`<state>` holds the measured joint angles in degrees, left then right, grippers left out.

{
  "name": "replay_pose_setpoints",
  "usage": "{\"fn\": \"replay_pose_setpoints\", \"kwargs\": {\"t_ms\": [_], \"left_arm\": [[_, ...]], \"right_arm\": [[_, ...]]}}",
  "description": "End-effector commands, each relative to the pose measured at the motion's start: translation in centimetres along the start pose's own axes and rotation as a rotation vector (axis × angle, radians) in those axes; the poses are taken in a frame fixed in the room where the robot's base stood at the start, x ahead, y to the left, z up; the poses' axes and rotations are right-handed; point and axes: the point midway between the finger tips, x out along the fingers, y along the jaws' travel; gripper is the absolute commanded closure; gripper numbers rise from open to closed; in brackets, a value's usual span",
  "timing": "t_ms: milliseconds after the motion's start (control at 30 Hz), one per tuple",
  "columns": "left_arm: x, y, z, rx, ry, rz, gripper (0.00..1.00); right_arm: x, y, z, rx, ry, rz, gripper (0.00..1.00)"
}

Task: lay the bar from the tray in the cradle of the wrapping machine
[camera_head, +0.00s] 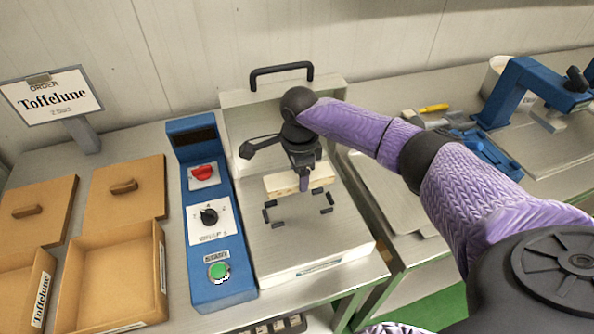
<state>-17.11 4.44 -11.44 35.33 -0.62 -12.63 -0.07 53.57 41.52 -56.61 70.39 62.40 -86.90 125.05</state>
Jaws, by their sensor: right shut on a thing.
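The bar (283,184) is pale, light-coloured and block-shaped. My right gripper (304,184) is shut on it, with the jaws pointing down over its middle. The bar is at the back edge of the cradle (269,216), which is marked by dark corner brackets on the flat top of the wrapping machine (330,240). The bar looks a little above the surface, but I cannot tell the exact gap. A pale metal tray (405,205) is partly hidden behind my right arm. My left gripper is not in view.
A blue control panel (216,270) with a red switch, black dial and green button stands left of the cradle. The raised lid with a black handle (281,70) is behind. Wooden boxes (110,280) are at left. A blue press (520,90) stands at far right.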

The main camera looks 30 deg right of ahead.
Motion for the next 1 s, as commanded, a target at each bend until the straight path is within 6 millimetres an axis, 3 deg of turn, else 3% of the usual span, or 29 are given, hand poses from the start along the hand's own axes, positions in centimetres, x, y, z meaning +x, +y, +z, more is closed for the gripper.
{"fn": "replay_pose_setpoints", "kwargs": {"t_ms": [333,600,1000], "left_arm": [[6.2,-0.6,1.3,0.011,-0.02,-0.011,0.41],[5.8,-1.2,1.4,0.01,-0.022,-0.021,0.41],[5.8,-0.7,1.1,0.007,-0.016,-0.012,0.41]], "right_arm": [[5.0,0.0,0.0,-0.002,0.001,0.0,1.0],[7.7,0.0,0.1,0.001,-0.001,0.001,1.0],[7.8,0.0,0.1,0.0,-0.001,-0.001,1.0]]}}
